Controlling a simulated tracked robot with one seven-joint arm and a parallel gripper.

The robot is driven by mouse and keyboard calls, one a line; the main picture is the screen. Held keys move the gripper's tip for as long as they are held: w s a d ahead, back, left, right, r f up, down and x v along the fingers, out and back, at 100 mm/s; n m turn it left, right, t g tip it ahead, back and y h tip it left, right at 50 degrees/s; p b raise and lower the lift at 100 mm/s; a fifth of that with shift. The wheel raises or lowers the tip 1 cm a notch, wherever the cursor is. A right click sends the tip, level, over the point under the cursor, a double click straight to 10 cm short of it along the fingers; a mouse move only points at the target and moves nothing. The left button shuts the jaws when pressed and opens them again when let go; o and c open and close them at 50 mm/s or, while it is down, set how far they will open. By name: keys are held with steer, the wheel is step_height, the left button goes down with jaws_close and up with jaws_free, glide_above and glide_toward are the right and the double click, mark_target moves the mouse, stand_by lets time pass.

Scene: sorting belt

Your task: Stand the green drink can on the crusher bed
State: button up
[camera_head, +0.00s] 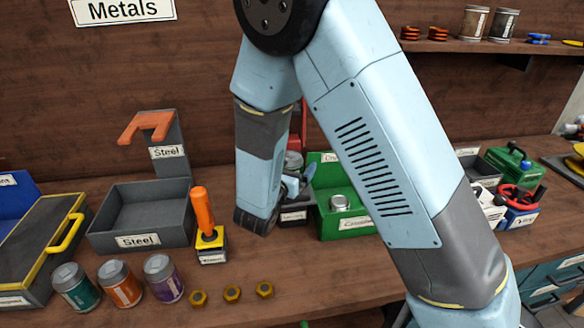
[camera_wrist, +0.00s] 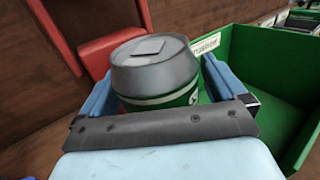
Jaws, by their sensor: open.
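The green drink can (camera_wrist: 156,78), with a silver top and a green and white label, looks upright in the wrist view. It is between the two blue fingers of my gripper (camera_wrist: 160,95). The fingers are open, one on each side of it; whether either touches it I cannot tell. In the head view its silver top (camera_head: 293,161) shows partly behind my gripper (camera_head: 297,186). The red crusher (camera_wrist: 108,42) is right behind the can in the wrist view. The can's base and the crusher bed under it are hidden by my gripper.
A green bin (camera_head: 358,225) holding a can (camera_head: 339,203) is just right of my gripper. A teal can (camera_head: 76,286), an orange can (camera_head: 120,284) and a purple can (camera_head: 163,279) stand at front left. An orange-handled lever (camera_head: 204,212) rises beside the steel tray (camera_head: 140,240).

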steer(key=v, duration=1.2)
steer(key=shift+w, duration=0.1)
steer(key=shift+c, duration=0.4)
stand_by(0.4)
